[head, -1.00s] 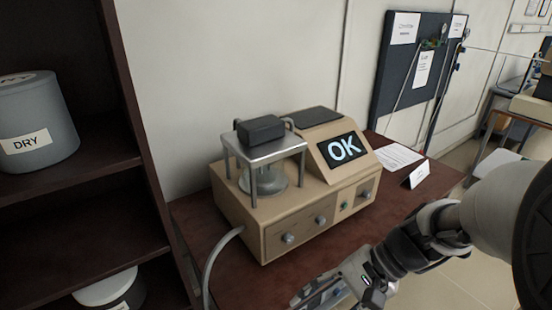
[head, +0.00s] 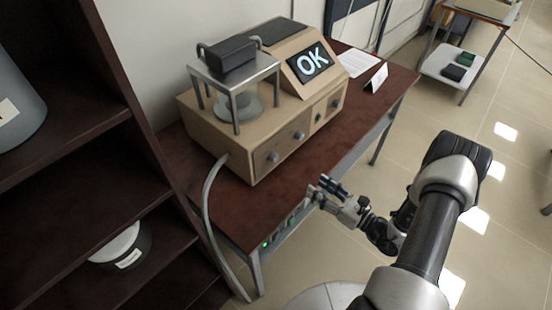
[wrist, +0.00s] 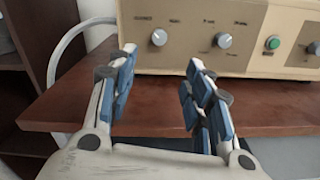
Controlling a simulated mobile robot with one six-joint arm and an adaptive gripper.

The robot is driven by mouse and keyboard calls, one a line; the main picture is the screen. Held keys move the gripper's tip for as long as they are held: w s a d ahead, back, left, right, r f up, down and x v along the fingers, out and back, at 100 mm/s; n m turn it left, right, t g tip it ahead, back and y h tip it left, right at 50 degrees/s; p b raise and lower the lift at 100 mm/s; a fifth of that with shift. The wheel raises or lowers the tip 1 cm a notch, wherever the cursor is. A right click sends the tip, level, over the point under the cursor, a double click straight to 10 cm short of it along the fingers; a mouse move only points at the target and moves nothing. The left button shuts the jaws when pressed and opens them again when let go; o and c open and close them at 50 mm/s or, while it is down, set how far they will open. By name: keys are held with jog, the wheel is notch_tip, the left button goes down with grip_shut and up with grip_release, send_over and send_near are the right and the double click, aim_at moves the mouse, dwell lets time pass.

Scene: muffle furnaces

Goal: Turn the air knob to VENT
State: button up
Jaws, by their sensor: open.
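A beige machine (head: 262,165) with a lit OK screen (head: 311,62) stands on a dark red table. Its front has a left knob (wrist: 158,37), a middle knob (wrist: 223,40), a green button (wrist: 272,43) and a right knob (wrist: 314,47). The left knob (head: 273,156) and middle knob (head: 299,135) also show in the head view. The small labels are unreadable, so I cannot tell which is the air knob or its setting. My gripper (wrist: 162,62) is open and empty, with blue-padded fingers, in front of the panel and apart from the knobs. It is beside the table's front edge in the head view (head: 325,188).
The table top (head: 232,200) is bare in front of the machine. A grey hose (head: 212,225) hangs from its left side. A dark shelf (head: 120,160) stands at left. Open floor lies to the right.

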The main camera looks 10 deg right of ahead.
aim_at(277, 159)
jog(key=b+x, duration=0.1)
jog(key=x, duration=1.6)
jog(key=shift+w, duration=0.1)
jog(key=shift+f, duration=0.1)
jog(key=c, duration=1.1)
